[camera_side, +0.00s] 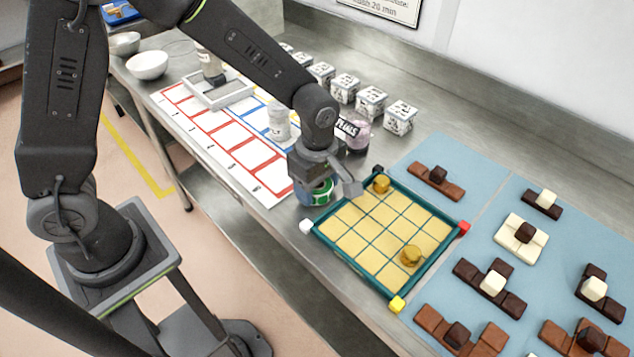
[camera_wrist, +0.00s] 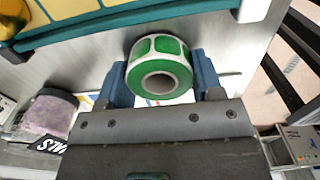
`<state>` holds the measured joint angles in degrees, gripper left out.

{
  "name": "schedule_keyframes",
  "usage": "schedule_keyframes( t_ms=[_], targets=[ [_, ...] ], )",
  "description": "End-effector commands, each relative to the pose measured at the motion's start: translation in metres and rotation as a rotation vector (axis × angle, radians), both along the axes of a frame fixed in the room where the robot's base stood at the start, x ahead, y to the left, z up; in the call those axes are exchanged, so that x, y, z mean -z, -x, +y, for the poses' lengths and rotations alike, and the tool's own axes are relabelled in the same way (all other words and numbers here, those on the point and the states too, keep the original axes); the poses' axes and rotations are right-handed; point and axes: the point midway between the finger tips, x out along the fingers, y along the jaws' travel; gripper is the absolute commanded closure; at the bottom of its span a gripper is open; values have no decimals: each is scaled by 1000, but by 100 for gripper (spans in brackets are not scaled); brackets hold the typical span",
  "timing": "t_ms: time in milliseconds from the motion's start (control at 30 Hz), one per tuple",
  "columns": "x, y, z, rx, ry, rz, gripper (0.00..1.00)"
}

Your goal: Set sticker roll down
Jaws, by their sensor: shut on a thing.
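The sticker roll (camera_wrist: 160,67) is a white roll with green stickers and a hollow core. In the wrist view it sits between the two blue fingers of my gripper (camera_wrist: 160,85), which is shut on it. In the side view the green sticker roll (camera_side: 320,194) shows below my gripper (camera_side: 322,190), partly hidden by it. It is close to the left corner of the teal-framed yellow grid tray (camera_side: 361,271). I cannot tell whether the roll touches the steel bench.
A white sheet with red and blue boxes (camera_side: 249,153) lies to the left. A jar with pinkish contents (camera_side: 357,138) stands behind my gripper, with white patterned boxes (camera_side: 400,117) beyond. Chocolate pieces (camera_side: 435,181) lie on blue mats at right. A white cube (camera_side: 306,227) sits at the tray's corner.

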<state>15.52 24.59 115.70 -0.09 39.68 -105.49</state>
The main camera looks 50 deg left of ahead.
Motion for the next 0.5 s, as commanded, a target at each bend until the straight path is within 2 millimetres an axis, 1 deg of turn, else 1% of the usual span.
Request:
schedule_keyframes(
  t_ms=[167, 200, 433, 500],
  targets=[
    [3, 0, 0, 0, 0, 1, 63],
    [3, 0, 0, 0, 0, 1, 38],
    [3, 0, 0, 0, 0, 1, 16],
    [3, 0, 0, 0, 0, 1, 14]
  ],
)
